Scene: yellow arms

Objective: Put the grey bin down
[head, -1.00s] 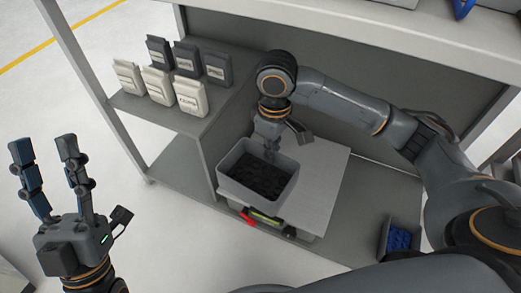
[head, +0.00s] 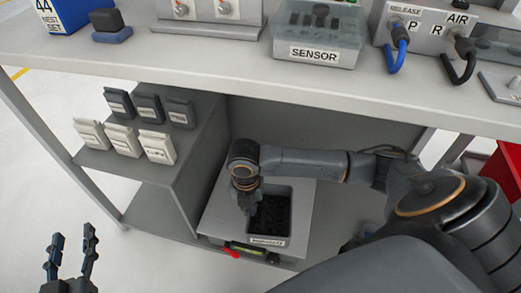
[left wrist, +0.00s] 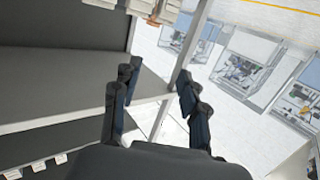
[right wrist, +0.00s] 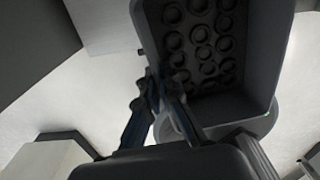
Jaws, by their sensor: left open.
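The grey bin (head: 284,213) holds round dark parts and has a white label on its near wall. In the head view it appears upright over the light platform (head: 306,196) on the lower shelf; I cannot tell whether its base touches. My right gripper (head: 246,208) is at its left wall. In the right wrist view the bin (right wrist: 272,60) fills the upper right, with the right gripper's fingers (right wrist: 160,90) close together at its wall edge, partly hidden. My left gripper (head: 73,245) is open and empty at the lower left; its fingers (left wrist: 155,95) show apart in the left wrist view.
White and dark packs (head: 139,124) stand on the small left shelf. The upper shelf above carries a sensor box (head: 318,36) and connector box (head: 432,24). A red part (head: 231,253) is at the platform's front. A red container (head: 505,175) stands right.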

